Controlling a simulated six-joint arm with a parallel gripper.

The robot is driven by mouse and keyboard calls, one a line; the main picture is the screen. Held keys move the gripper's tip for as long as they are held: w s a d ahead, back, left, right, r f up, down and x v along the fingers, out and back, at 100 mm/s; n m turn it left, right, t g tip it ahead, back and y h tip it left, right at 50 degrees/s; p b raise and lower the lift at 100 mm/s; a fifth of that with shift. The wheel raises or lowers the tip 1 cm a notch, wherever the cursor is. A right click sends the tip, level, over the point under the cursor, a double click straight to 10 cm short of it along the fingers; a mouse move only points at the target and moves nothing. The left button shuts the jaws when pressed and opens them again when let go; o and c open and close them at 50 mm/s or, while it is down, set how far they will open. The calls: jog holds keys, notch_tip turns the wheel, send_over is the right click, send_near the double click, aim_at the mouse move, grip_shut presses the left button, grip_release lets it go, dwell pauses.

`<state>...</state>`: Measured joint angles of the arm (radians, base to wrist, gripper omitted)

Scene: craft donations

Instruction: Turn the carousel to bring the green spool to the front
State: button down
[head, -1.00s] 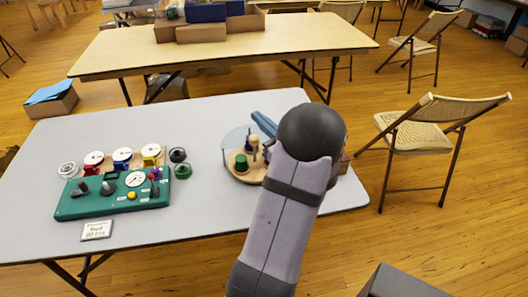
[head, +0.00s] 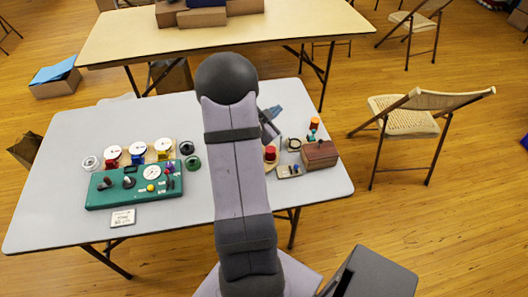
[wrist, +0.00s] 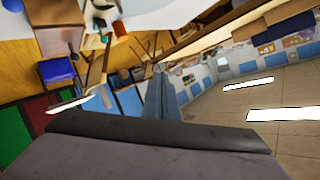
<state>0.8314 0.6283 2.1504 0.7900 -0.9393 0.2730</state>
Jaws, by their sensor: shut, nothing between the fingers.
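The carousel is almost wholly hidden behind my arm in the head view. A red spool (head: 270,153) shows just right of my arm, seemingly at the carousel's edge. The green spool that was on the carousel is hidden. My gripper (wrist: 163,100) shows in the wrist view as narrow blue-grey fingers, shut and empty. In the head view, part of a blue-grey finger shows right of my arm, above the red spool. Whether it touches anything cannot be told.
A green board (head: 135,188) with knobs and a dial stands at left, with several spools behind it. A brown box (head: 320,154), an orange spool (head: 315,124) and a small tray (head: 289,171) are at right. A white card (head: 122,218) lies in front. The table's front left is clear.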

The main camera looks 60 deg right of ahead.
jog(key=a+f+m+g+y+p, duration=0.3)
jog(key=a+f+m+y, duration=0.1)
jog(key=a, duration=0.4)
jog(key=m+y+p, duration=0.2)
jog(key=m+y, duration=0.1)
send_near(270, 165)
jog(key=shift+g, duration=0.3)
jog(key=f, duration=0.2)
jog(key=s+f, duration=0.1)
jog(key=f, duration=0.1)
jog(key=shift+s+d, duration=0.1)
jog(key=shift+d, duration=0.1)
jog(key=shift+w+d+r+p, duration=0.1)
jog(key=shift+w+d+p, duration=0.1)
jog(key=shift+d, duration=0.35)
jog(key=shift+w+d+p, duration=0.15)
jog(key=shift+d, duration=0.35)
jog(key=shift+w+d+p, duration=0.2)
jog(key=shift+d, duration=0.3)
jog(key=shift+w+d+p, duration=0.15)
jog(key=shift+d, duration=0.3)
